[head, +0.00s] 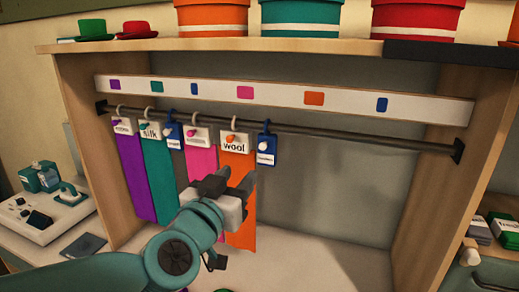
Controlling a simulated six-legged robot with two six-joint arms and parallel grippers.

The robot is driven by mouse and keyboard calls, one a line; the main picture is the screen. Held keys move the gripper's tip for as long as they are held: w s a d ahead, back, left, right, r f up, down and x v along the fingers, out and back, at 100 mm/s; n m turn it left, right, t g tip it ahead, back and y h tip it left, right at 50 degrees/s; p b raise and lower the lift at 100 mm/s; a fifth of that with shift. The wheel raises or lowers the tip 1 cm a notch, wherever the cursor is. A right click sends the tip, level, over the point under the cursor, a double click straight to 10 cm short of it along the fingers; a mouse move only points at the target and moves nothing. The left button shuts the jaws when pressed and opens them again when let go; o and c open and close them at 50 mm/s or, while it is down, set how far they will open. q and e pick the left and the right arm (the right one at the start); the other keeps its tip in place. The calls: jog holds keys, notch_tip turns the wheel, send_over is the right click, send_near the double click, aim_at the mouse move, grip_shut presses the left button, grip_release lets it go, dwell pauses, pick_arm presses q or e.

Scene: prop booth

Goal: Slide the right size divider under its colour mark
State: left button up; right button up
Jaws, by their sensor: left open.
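A dark rail (340,133) crosses the booth. A white strip (430,108) above it bears purple (115,84), teal (157,87), blue (195,88), pink (245,92), orange (314,98) and blue (381,104) marks. One small blue divider (173,132) hangs between the teal and pink cloths. Another blue divider (266,150) hangs just right of the orange cloth, well left of the right blue mark. Their lettering is too small to read. My left gripper (229,181) is open and empty, in front of the pink and orange cloths, below the dividers. My right gripper is out of view.
Purple (134,170), teal (161,180), pink (203,162) and orange (238,165) cloths hang with white tags; teal reads "silk", orange "wool". The rail's right half is clear. Round boxes (299,22) and hats (92,30) stand on top. Wooden side walls (450,170) flank the booth.

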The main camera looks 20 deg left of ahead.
aim_at(262, 148)
pick_arm(q)
jog(key=w, duration=0.4)
jog(key=w+p, duration=0.1)
jog(key=w, duration=0.9)
jog(key=shift+f+p, duration=0.25)
jog(key=shift+p, duration=0.15)
jog(key=shift+s+d+r, duration=0.15)
jog(key=shift+s, duration=0.15)
jog(key=shift+c, duration=0.3)
jog(key=shift+w, duration=0.15)
grip_shut()
